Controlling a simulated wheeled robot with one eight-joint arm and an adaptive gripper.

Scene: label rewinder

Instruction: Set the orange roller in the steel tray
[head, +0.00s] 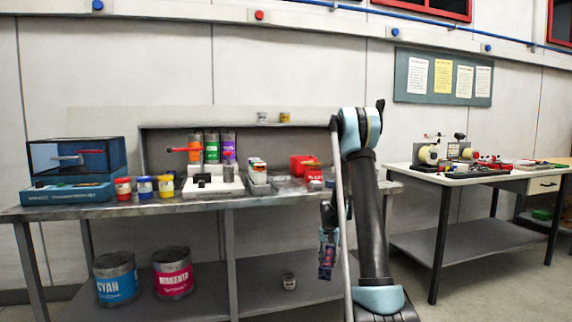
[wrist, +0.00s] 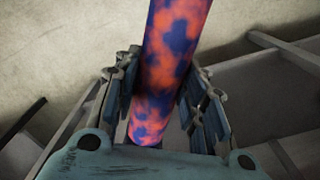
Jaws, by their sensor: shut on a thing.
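My gripper (head: 327,240) hangs in front of the metal bench, below its top, beside my upright arm in the head view. It is shut on the orange roller (head: 326,263), a cylinder mottled orange and dark blue. In the wrist view the roller (wrist: 172,60) runs lengthwise between the two fingers of my gripper (wrist: 165,95), which press on its sides. Its far end runs out of the picture. A low grey shape that looks like the steel tray (head: 289,184) lies on the bench near the red bin; its inside is hard to make out.
The bench (head: 130,209) carries a blue machine (head: 76,170), ink jars, coloured cans, a white device (head: 213,184) and a red bin (head: 304,164). Cyan (head: 116,278) and magenta (head: 173,273) drums stand on its lower shelf. A second table (head: 485,178) stands at the right.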

